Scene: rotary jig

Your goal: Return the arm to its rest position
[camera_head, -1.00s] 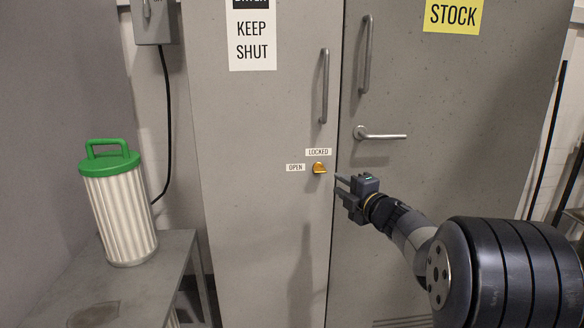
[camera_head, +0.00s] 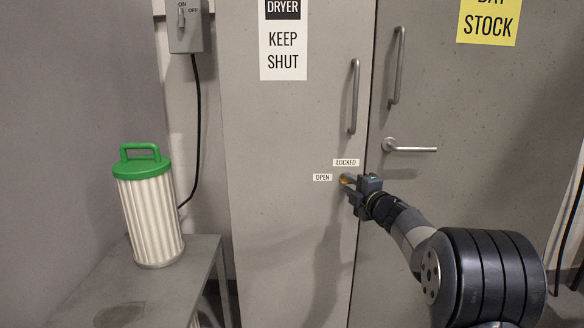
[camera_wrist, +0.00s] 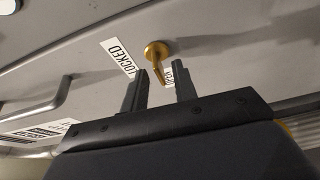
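My gripper (camera_head: 350,185) is at the dryer door, right at the small orange turn latch (camera_head: 347,179), which it partly hides. In the wrist view the fingers of my gripper (camera_wrist: 160,84) stand apart with nothing held between them. The brass-coloured latch (camera_wrist: 156,50) is just beyond the fingertips, and its lever end reaches toward the gap between them. I cannot tell whether it touches a finger. The LOCKED label (camera_head: 346,162) is above the latch and the OPEN label (camera_head: 322,177) is to its left.
The dryer door (camera_head: 285,140) and the stock door (camera_head: 470,210) look shut. Their handles (camera_head: 354,97) and a lever handle (camera_head: 410,147) stick out nearby. A green-capped filter (camera_head: 150,215) stands on a grey table (camera_head: 200,262) at left. A switch box (camera_head: 186,27) hangs above.

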